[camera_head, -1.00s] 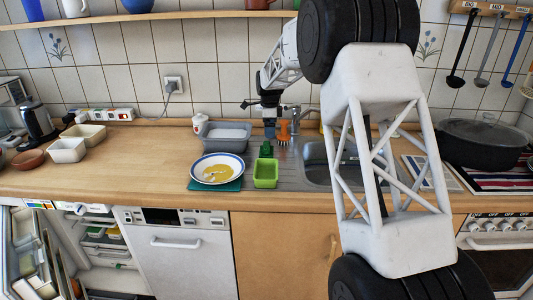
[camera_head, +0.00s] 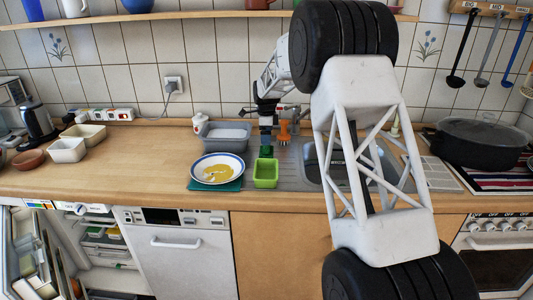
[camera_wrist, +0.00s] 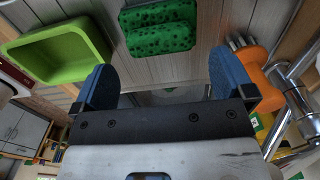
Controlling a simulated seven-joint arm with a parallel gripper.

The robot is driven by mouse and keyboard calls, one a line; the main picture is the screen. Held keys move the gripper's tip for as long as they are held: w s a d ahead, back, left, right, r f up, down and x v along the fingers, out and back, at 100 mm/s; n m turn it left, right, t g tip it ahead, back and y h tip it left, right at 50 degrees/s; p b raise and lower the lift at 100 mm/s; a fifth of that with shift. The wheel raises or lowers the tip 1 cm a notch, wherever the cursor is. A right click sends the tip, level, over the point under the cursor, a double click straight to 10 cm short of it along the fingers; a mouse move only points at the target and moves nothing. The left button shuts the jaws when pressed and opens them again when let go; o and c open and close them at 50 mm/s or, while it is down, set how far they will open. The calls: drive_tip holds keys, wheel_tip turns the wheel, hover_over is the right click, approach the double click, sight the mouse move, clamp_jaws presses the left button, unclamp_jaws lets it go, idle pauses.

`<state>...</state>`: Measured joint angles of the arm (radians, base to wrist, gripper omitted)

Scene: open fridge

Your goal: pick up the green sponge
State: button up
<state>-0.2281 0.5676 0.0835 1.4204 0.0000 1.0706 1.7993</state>
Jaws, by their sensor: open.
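The green sponge (camera_wrist: 160,28) is dark green with a pitted surface. It lies on the grey draining surface and shows at the top middle of the wrist view, with a second green part just above it. In the head view the sponge (camera_head: 266,151) is small, just behind the light green tub. My gripper (camera_wrist: 164,78) is open and empty, its two blue fingers apart, with the sponge beyond their tips. In the head view my gripper (camera_head: 266,138) is above and close to the sponge; whether it touches cannot be told.
A light green tub (camera_head: 266,174) stands in front of the sponge. An orange brush (camera_wrist: 258,76) stands to the right, near the metal tap (camera_wrist: 297,98). A plate (camera_head: 217,168) and a grey basin (camera_head: 222,137) are to the left. The sink is right, partly behind my arm.

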drive_tip(key=shift+f, duration=0.2)
drive_tip(key=shift+f, duration=2.5)
drive_tip(key=shift+c, duration=0.5)
drive_tip(key=c, duration=0.7)
drive_tip(key=shift+r, duration=0.2)
wheel_tip(320, 180, up, 10)
drive_tip(key=shift+f, duration=0.15)
